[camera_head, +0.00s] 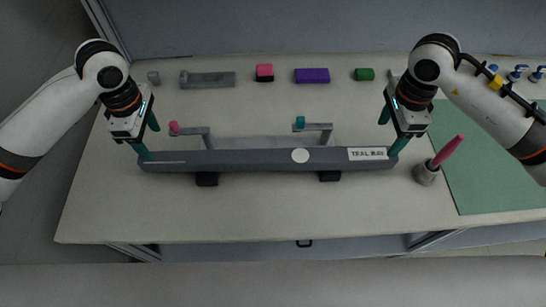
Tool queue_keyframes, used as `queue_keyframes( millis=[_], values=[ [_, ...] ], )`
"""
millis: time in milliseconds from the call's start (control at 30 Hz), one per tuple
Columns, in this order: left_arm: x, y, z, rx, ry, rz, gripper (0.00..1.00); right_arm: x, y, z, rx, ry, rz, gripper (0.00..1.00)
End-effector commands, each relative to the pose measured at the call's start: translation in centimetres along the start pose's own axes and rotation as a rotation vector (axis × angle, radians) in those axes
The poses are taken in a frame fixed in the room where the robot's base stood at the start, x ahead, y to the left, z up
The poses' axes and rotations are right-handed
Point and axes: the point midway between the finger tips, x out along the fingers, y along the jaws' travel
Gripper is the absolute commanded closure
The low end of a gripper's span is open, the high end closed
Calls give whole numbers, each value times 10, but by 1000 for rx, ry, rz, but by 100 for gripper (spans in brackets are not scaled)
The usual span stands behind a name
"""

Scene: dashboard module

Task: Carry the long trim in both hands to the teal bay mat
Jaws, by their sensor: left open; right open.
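The long trim (250,160) is a dark grey bar lying level across the middle of the table. It rests on two black blocks (207,179) and carries a white disc and a white label at its right part. My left gripper (148,142) is open at the trim's left end, its teal fingers beside the bar. My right gripper (392,134) is open at the trim's right end, one finger touching or just behind the bar. The teal bay mat (488,175) lies flat at the right side of the table, partly under my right arm.
A grey cup (426,174) with a pink stick stands between the trim's right end and the mat. Two grey brackets (196,132) with pink and teal knobs stand behind the trim. Pink, purple (312,76) and green blocks line the back. The table's front (260,215) is clear.

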Motion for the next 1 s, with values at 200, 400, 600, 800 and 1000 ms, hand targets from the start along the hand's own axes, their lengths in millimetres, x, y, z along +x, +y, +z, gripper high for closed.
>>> queue_keyframes(
  millis=[200, 400, 600, 800, 1000],
  values=[
    [44, 1, 0, -1, -2, 4, 39, 45, -1, 0, 0, -1, -5, 32],
    [74, 0, 0, 0, 0, 2, 39, 75, -1, 0, 1, 0, -4, 32],
    [88, 0, 0, 0, 0, 0, 39, 88, -1, 0, 0, 0, -2, 32],
    [90, 0, 0, 0, 0, -1, 39, 90, 0, 0, 0, 1, 0, 32],
    [90, 0, 0, 0, 0, -1, 52, 90, 0, 0, 0, 1, -1, 45]
  ],
)
